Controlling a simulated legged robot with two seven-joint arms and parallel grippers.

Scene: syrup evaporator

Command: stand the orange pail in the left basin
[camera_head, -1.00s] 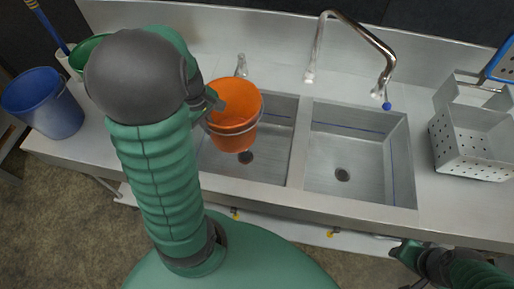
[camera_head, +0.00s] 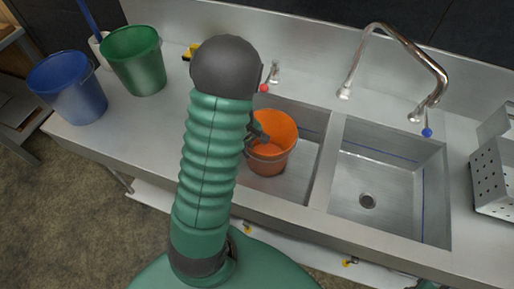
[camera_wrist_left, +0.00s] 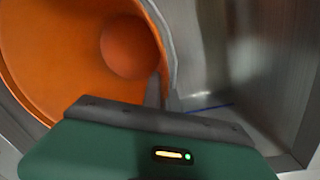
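The orange pail (camera_head: 270,158) is inside the left basin (camera_head: 310,165), near its left side, mouth up and roughly upright. I cannot tell whether its bottom rests on the basin floor. My left gripper (camera_head: 257,132) is at the left of the pail's rim, partly hidden behind my arm. The left wrist view shows the pail's orange inside (camera_wrist_left: 60,45) and its rim running up to a grey finger (camera_wrist_left: 154,92). The gripper looks shut on the rim. My right gripper is out of view; only a sliver of green shows at the bottom edge.
The right basin (camera_head: 385,190) is empty. A curved faucet (camera_head: 400,45) stands behind the basins. A blue bucket (camera_head: 68,88) and a green bucket (camera_head: 135,62) stand on the left counter. A perforated metal basket (camera_head: 493,175) is at the right.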

